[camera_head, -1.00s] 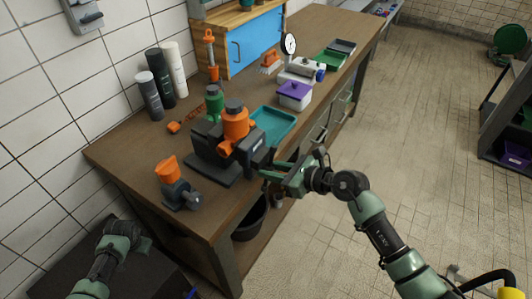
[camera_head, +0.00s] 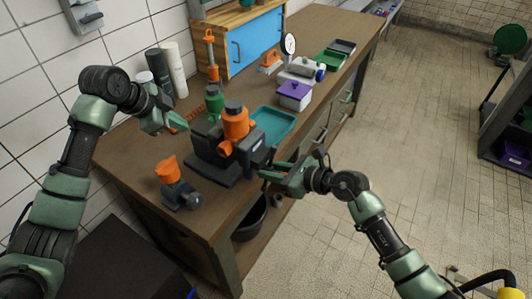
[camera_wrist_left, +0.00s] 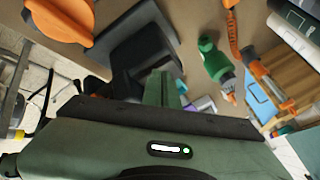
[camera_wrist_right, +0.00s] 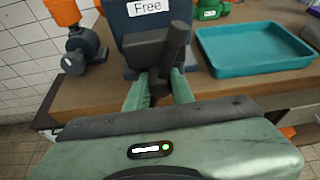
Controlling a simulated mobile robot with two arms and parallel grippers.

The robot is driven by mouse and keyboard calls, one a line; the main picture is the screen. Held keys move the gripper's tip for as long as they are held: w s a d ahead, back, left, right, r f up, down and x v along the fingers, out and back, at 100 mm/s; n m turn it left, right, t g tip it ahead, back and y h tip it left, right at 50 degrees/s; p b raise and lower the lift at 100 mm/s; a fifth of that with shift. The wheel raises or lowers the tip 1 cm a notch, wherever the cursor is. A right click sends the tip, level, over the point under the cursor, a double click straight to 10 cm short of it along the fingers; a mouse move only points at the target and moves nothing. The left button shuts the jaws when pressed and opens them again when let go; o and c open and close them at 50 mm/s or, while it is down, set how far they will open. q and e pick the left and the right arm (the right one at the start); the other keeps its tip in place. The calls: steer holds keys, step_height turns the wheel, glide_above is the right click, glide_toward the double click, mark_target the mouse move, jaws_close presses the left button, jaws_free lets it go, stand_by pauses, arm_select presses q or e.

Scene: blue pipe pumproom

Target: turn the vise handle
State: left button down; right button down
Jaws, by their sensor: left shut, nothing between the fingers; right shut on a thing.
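The vise (camera_head: 205,165) is a dark grey block with a flat base near the table's front edge, with an orange bottle-like part (camera_head: 236,122) on or just behind it. In the right wrist view a dark block with a "Free" label (camera_wrist_right: 148,8) stands behind the dark vise handle (camera_wrist_right: 178,45). My right gripper (camera_head: 268,172) is shut on the handle at the vise's right side; the fingers hide part of it. My left gripper (camera_head: 178,124) is shut and empty in the air, left of the vise. Its fingers also show in the left wrist view (camera_wrist_left: 162,88), with a dark form (camera_wrist_left: 135,48) beyond.
A small grey device with an orange top (camera_head: 178,185) stands at the near left corner. A teal tray (camera_head: 273,128) and a purple-lidded box (camera_head: 295,95) lie to the right. Tall cylinders (camera_head: 175,70) stand by the wall.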

steer(key=shift+f, duration=0.1)
arm_select(q)
steer(key=s+d+r+m+g+h, duration=0.1)
steer(key=s+d+r+m, duration=0.2)
steer(key=s+d, duration=0.45)
steer(key=s+d+r+m+g, duration=0.2)
steer(key=s+d+m, duration=0.1)
steer(key=s+d, duration=0.4)
glide_toward(266, 154)
steer(key=s+d+f, duration=0.2)
steer(key=f, duration=0.1)
steer(key=s+d+f, duration=0.1)
steer(key=f, duration=0.1)
steer(key=shift+s+f, duration=0.1)
steer(key=shift+s, duration=0.2)
steer(key=w, duration=0.2)
steer(key=w+d+f, duration=0.1)
steer(key=shift+w+d+f, duration=0.15)
steer(key=shift+w, duration=0.1)
steer(key=shift+w+d, duration=0.1)
steer(key=shift+w, duration=0.1)
steer(key=shift+w+f, duration=0.1)
steer(key=shift+w, duration=0.2)
arm_select(e)
steer(key=shift+s+a, duration=0.25)
steer(key=shift+a, duration=0.05)
